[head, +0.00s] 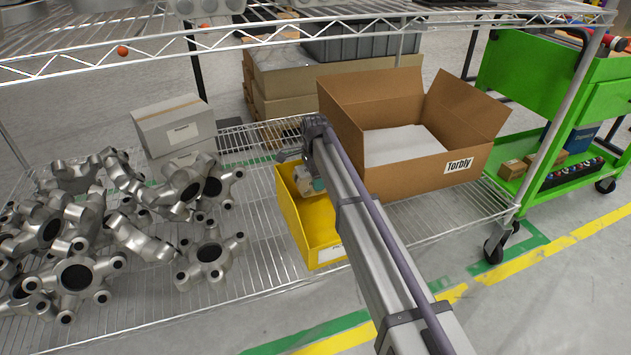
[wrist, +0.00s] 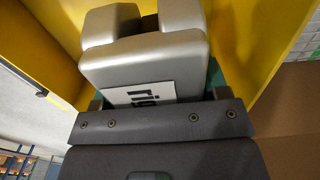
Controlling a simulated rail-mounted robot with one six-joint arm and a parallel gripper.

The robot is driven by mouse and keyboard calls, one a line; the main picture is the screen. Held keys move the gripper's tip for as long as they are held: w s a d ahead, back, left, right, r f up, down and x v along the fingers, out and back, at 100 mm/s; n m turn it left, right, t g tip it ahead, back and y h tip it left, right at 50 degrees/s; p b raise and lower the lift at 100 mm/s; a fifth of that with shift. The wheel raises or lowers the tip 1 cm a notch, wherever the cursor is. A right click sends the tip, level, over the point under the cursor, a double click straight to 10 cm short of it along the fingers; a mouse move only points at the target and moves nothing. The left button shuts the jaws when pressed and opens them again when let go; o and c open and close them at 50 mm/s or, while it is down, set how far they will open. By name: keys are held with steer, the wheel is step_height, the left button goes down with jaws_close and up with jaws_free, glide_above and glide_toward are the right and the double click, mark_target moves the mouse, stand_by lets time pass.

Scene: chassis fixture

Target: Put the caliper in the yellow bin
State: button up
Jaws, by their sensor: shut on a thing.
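The yellow bin (head: 320,225) stands on the wire shelf, left of the cardboard box, partly hidden by my arm. My gripper (head: 308,184) is at the bin's open top, pointing into it. In the wrist view the caliper (wrist: 150,62), a rounded grey metal block with a white label, sits in my gripper's jaws. Yellow bin walls (wrist: 252,35) show on both sides of it. The jaws are shut on the caliper. I cannot tell whether it touches the bin's floor. In the head view the caliper is mostly hidden by my gripper and arm.
An open cardboard box (head: 431,178) stands close to the bin's right. Several grey metal castings (head: 209,253) lie on the shelf to the left. Grey-white boxes (head: 174,126) stand behind them. An upper wire shelf (head: 110,60) crosses above. A green cart (head: 555,92) stands at right.

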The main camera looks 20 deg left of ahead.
steer(key=shift+f+b, duration=2.15)
steer(key=shift+b, duration=0.05)
steer(key=shift+f, duration=0.2)
steer(key=o, duration=1.7)
steer(key=shift+r, duration=0.1)
step_height(320, 180, up, 14)
steer(key=p, duration=1.3)
steer(key=shift+f, duration=0.4)
